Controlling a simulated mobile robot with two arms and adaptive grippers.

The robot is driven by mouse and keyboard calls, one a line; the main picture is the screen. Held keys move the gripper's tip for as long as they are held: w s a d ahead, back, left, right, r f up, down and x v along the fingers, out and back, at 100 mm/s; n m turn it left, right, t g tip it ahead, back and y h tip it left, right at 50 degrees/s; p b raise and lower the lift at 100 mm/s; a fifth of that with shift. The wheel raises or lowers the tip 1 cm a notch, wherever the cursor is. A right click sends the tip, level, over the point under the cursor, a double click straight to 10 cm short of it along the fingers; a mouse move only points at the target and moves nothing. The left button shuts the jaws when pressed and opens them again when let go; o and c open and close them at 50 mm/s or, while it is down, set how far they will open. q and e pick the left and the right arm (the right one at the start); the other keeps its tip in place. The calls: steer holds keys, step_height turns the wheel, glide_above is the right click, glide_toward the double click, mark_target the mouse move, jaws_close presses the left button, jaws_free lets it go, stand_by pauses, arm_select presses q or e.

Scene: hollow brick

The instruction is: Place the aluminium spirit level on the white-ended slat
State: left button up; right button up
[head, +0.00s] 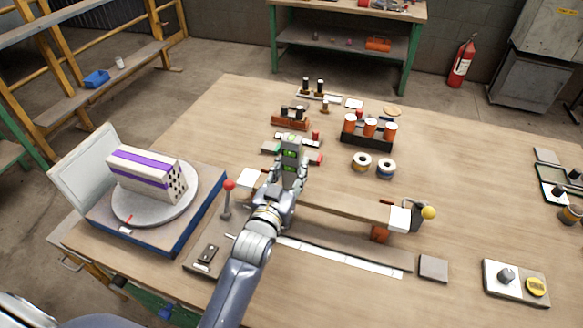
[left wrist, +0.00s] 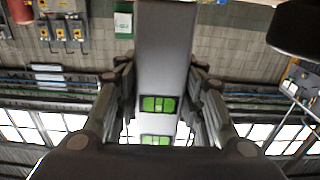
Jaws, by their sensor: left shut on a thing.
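The aluminium spirit level (head: 291,170), a grey bar with green vials, is in my left gripper (head: 286,184). In the head view it points up and away from the arm, above the middle-left of the bench. In the left wrist view the level (left wrist: 161,60) runs between the two fingers, which are shut on it. I cannot tell the gap between level and slat. My right gripper is out of view.
A red-ball post (head: 228,198) and yellow-ball clamp (head: 426,214) stand near the slat's ends. A long white ruler (head: 340,257) lies in front. A turntable (head: 184,202) with a striped brick (head: 147,174) is left.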

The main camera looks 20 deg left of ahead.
arm_select(q)
steer(key=shift+f, duration=0.15)
steer(key=shift+f, duration=0.2)
steer(key=o, duration=1.2)
steer(key=shift+o, duration=0.2)
